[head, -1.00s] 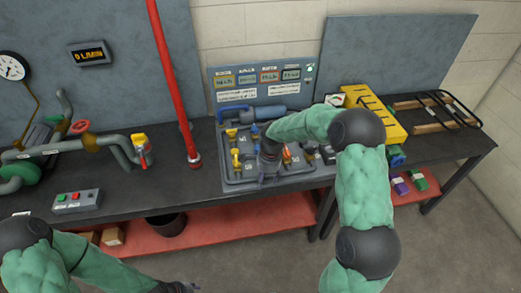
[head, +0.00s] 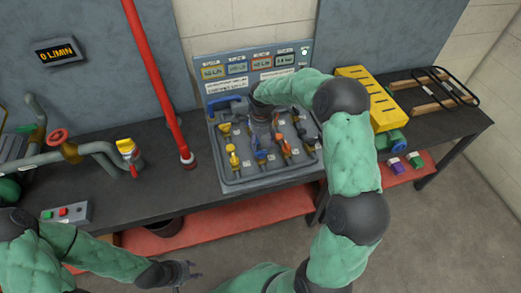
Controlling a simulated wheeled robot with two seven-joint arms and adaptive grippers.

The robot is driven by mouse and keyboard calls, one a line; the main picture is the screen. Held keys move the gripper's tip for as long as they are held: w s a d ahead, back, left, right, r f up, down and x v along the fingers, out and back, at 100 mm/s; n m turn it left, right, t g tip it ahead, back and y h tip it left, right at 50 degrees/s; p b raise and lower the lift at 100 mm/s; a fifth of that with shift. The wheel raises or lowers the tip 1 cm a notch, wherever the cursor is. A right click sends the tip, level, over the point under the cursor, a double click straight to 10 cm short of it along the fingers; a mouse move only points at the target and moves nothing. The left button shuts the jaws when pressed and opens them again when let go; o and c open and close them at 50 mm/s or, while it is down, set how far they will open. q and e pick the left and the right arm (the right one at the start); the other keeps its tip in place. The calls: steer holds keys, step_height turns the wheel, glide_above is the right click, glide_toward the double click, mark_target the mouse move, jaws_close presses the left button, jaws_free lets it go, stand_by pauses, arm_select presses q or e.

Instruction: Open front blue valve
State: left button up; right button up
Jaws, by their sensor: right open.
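The valve panel (head: 240,183) is a grey board on the bench with pipes and coloured valves. A front blue valve handle (head: 261,155) shows in the front row, between a yellow handle and an orange one. My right gripper (head: 264,143) is open and points down over the panel, just behind and above this blue handle; contact cannot be told. It hides part of the back row. My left gripper (head: 192,270) hangs in front of the bench, away from the panel, with its fingers apart and empty.
Yellow valves (head: 232,152) stand left of the blue one and orange handles (head: 286,149) stand right. A red pipe (head: 155,80) rises left of the panel. A yellow box (head: 370,98) stands to the right. A button box (head: 65,213) sits at the bench's left front.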

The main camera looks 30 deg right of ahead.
mark_target(261, 151)
step_height(261, 151, down, 6)
steer(key=shift+w+f+b, duration=0.1)
steer(key=shift+f+b, duration=0.1)
steer(key=shift+b, duration=0.15)
steer(key=c, duration=1.1)
